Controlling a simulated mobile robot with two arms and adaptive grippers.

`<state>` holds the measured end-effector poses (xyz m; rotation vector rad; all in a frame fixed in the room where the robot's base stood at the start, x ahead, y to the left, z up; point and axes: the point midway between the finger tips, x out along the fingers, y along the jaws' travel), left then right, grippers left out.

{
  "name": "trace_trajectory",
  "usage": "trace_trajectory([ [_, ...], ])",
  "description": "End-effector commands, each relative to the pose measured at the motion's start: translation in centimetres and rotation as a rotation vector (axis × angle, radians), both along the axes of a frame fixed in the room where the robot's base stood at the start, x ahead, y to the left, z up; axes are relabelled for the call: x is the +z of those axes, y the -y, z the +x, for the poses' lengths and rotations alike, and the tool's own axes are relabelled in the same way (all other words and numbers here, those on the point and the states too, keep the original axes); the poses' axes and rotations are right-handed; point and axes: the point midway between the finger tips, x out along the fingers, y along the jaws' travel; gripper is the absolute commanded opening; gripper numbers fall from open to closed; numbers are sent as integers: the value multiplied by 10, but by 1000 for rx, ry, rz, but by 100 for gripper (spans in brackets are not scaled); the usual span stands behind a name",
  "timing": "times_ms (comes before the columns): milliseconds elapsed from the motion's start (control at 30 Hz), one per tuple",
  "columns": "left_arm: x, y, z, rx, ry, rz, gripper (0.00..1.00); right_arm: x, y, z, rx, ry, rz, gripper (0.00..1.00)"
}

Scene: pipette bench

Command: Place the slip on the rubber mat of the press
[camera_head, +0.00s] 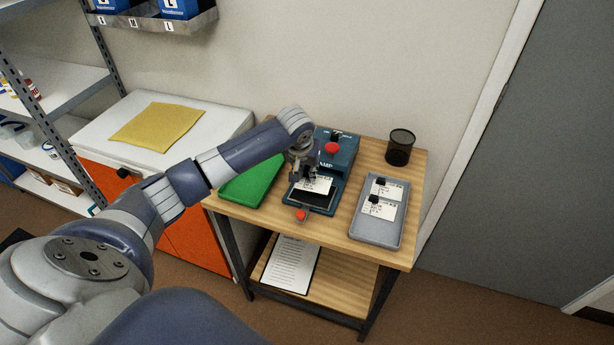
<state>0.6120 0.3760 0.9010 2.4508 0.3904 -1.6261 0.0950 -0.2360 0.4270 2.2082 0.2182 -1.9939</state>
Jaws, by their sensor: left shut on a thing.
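My left gripper (306,176) is shut on a white printed slip (318,186) and holds it over the front part of the blue press. The press (338,158) stands at the middle of the wooden table and has a red knob on top. Its black rubber mat (314,199) shows just below the slip's near edge; the rest is covered by the slip and gripper. I cannot tell whether the slip touches the mat. My right gripper is not in view.
A grey tray (374,235) with several white slips and black clips lies right of the press. A green tray (254,182) lies left. A black mesh cup (400,147) stands at the back right. A clipboard (291,263) lies on the lower shelf.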

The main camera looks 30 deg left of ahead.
Motion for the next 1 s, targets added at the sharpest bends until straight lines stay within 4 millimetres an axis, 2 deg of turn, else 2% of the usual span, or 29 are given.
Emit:
trace_trajectory([
  [33,1,-1,5,1,1,0,6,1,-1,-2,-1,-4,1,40],
  [100,-14,-1,1,0,-5,1,6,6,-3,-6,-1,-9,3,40],
  [267,-33,-1,2,-1,-1,1,6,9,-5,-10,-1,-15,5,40],
  [633,-38,-1,2,-1,0,0,6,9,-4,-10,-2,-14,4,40],
  [667,-38,-1,2,-1,0,0,24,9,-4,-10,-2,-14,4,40],
  [733,-37,-1,2,-1,0,0,40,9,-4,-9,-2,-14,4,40],
  [1000,-37,-1,2,-1,0,1,40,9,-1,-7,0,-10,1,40],
])
